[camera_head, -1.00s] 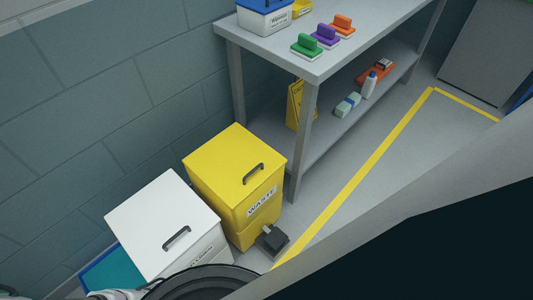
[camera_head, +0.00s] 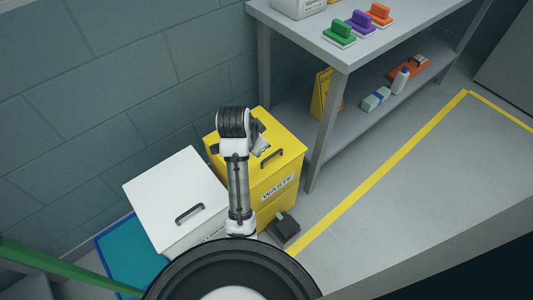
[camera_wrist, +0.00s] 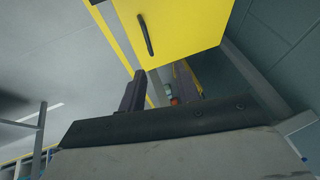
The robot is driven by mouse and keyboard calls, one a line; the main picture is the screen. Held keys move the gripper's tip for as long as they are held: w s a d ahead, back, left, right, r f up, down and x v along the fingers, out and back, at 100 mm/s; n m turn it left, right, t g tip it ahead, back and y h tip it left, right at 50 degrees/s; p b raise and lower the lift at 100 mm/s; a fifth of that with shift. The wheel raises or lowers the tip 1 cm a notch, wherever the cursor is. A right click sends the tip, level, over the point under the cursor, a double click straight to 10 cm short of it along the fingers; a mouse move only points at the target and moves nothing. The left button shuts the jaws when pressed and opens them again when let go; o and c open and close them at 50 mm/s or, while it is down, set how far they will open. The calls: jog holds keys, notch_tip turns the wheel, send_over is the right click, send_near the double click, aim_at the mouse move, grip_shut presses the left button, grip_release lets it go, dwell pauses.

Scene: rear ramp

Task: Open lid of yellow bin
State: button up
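The yellow bin (camera_head: 283,142) marked "WASTE" stands beside a white bin, its lid closed. A dark handle (camera_head: 272,158) is on the lid and a dark pedal (camera_head: 284,228) at its front foot. My gripper (camera_head: 262,147) is over the left part of the lid in the head view, partly hidden by my wrist; I cannot tell whether it touches. My arm hides the bin's left front.
The white bin (camera_head: 178,190) stands close on the left, with a teal and blue object (camera_head: 127,252) beyond it. A grey shelf table (camera_head: 345,50) with coloured brushes stands behind to the right. Open floor (camera_head: 430,190) lies right of the yellow line.

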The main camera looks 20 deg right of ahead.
jog(key=shift+m+g, duration=0.3)
jog(key=x, duration=0.5)
jog(key=s+x, duration=0.1)
jog(key=x, duration=0.8)
jog(key=shift+s+d+f+p, duration=0.3)
jog(key=shift+d+f, duration=0.05)
jog(key=shift+f, duration=0.15)
grip_shut()
